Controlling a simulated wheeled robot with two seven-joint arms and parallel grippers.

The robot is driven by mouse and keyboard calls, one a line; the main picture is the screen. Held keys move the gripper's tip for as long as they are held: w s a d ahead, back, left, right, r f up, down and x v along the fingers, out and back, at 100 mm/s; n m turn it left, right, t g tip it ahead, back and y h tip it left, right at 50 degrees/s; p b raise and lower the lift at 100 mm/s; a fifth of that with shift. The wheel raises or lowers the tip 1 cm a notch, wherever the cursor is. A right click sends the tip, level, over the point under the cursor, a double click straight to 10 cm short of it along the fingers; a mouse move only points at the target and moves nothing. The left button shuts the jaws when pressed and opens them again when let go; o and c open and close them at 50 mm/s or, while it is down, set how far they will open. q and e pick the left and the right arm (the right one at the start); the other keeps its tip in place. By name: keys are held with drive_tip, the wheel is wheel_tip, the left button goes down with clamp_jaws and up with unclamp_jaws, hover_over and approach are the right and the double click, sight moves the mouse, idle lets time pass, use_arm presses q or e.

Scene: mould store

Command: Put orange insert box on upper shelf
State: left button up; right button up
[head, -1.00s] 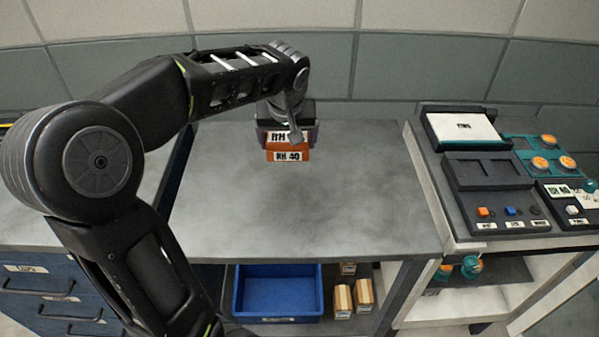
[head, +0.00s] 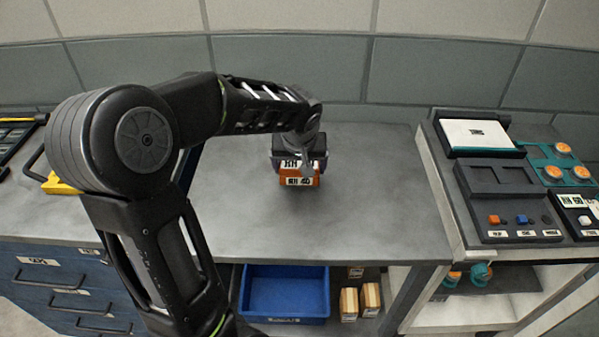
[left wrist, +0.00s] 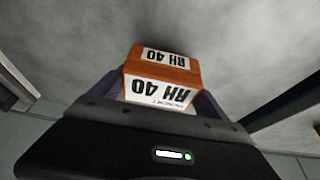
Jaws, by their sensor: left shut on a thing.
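The orange insert box (head: 297,182) has white labels reading RH 40 on two faces. My left gripper (head: 300,165) is shut on it from above, over the grey bench top (head: 370,200). In the left wrist view the orange box (left wrist: 163,62) sits between the purple-grey fingers of my left gripper (left wrist: 160,97), with both labels showing. I cannot tell whether the box touches the bench top or hangs just above it. My right gripper is not in view.
A lower shelf under the bench holds a blue bin (head: 285,291) and small tan boxes (head: 349,303). A trolley (head: 455,215) with trays and orange-topped parts stands at right. Blue drawers (head: 55,285) are at left. The bench top around the box is clear.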

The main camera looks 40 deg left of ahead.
use_arm(q)
drive_tip(key=shift+f, duration=1.25)
drive_tip(key=shift+f, duration=0.2)
drive_tip(key=o, duration=1.7)
drive_tip(key=shift+r, duration=0.15)
drive_tip(key=shift+r, duration=0.15)
drive_tip(key=v, duration=1.1)
drive_tip(key=shift+s+d+r, duration=0.1)
drive_tip(key=shift+s+r, duration=0.05)
drive_tip(key=shift+r, duration=0.25)
